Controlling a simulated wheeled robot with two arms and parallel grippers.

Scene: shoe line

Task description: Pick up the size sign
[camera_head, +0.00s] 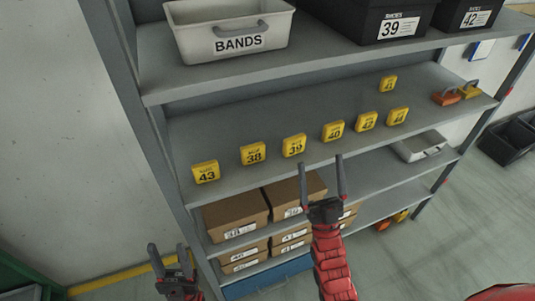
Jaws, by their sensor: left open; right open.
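Several yellow size signs stand in a slanting row on the grey middle shelf (240,130). They include sign 43 (206,172), sign 38 (253,154), sign 39 (294,145), sign 40 (333,131) and two more to the right (367,121) (398,116). Another yellow sign (388,83) stands farther back. My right gripper (321,163) is open and empty at the shelf's front edge, below signs 39 and 40 in the picture, touching neither. My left gripper (167,249) is open and empty, low at the left, away from the signs.
The upper shelf holds a white BANDS bin (228,30) and black boxes (393,22). Cardboard boxes (236,217) fill shelves below. Orange and yellow items (446,97) lie at the shelf's right end. A grey tray (418,147) is below.

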